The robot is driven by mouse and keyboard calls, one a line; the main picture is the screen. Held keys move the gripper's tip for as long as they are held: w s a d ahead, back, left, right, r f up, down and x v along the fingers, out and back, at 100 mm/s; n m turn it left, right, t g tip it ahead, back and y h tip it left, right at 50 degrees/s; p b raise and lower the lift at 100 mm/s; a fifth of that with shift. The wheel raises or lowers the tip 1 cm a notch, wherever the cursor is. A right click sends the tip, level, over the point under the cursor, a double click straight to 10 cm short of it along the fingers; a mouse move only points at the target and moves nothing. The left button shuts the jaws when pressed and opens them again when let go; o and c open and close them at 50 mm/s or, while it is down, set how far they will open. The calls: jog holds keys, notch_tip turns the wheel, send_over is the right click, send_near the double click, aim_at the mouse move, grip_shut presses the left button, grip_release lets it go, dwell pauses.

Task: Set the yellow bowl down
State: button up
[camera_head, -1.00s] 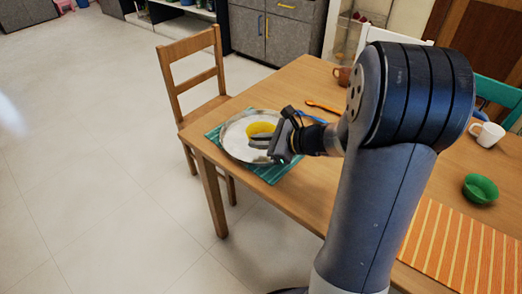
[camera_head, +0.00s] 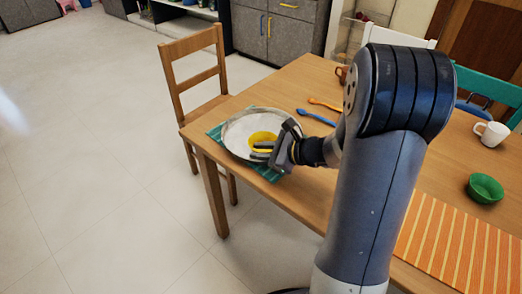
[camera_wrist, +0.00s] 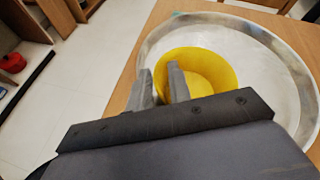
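The yellow bowl (camera_head: 262,136) is over the round metal-rimmed tray (camera_head: 228,143) and appears to rest in it. It also shows in the wrist view (camera_wrist: 208,62), upright, inside the tray's rim (camera_wrist: 150,55). My gripper (camera_head: 262,150) is at the bowl's near side. In the wrist view my gripper (camera_wrist: 161,82) has its fingers apart, with one finger outside the bowl wall and the other inside it. Yellow shows in the gap between them. The bowl's underside and its contact with the tray are hidden.
The tray stands on a teal mat (camera_head: 272,176) at the wooden table's corner. Blue (camera_head: 316,116) and orange (camera_head: 325,104) utensils lie to its right. A green bowl (camera_head: 485,188), white mug (camera_head: 491,133) and orange striped mat (camera_head: 450,240) are farther right. A wooden chair (camera_head: 194,75) stands behind.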

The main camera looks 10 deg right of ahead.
jog(key=shift+r, duration=0.1)
jog(key=p+v, duration=0.1)
jog(key=v, duration=1.1)
jog(key=shift+p, duration=0.3)
